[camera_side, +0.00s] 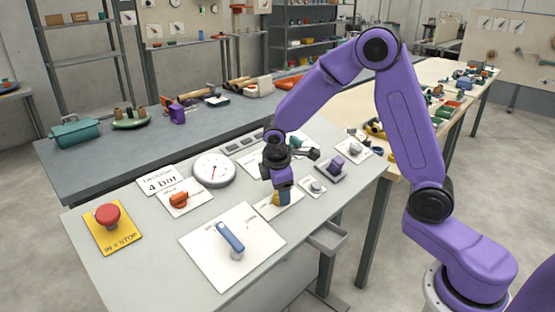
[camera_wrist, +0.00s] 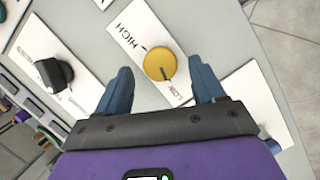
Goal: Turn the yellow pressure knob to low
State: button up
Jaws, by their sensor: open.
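The yellow pressure knob (camera_wrist: 160,65) is round and sits on a white plate (camera_wrist: 128,28) marked HIGH and LOW. In the wrist view it lies between the two blue fingers of my gripper (camera_wrist: 161,68), with a gap on each side. A short dark mark shows on the knob's face, on the side towards LOW. In the side view my gripper (camera_side: 283,196) points down over the knob (camera_side: 276,199), and its fingers hide much of it. My gripper is open and holds nothing.
A black knob (camera_wrist: 54,74) stands left in the wrist view. In the side view, a blue lever (camera_side: 230,238), an orange knob (camera_side: 179,199), a gauge (camera_side: 214,170), a red stop button (camera_side: 108,214) and a purple knob (camera_side: 338,162) share the grey bench.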

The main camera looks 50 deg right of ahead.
jog(key=v, duration=1.5)
jog(key=s+f+y, duration=0.1)
jog(key=s+f, duration=0.2)
jog(key=s, duration=1.1)
jog(key=s+f+g+y, duration=0.1)
jog(key=s+f, duration=0.3)
jog(key=s, duration=1.1)
jog(key=shift+a+n+g+y, duration=0.2)
jog(key=shift+n+g+y, duration=0.15)
jog(key=shift+y, duration=0.35)
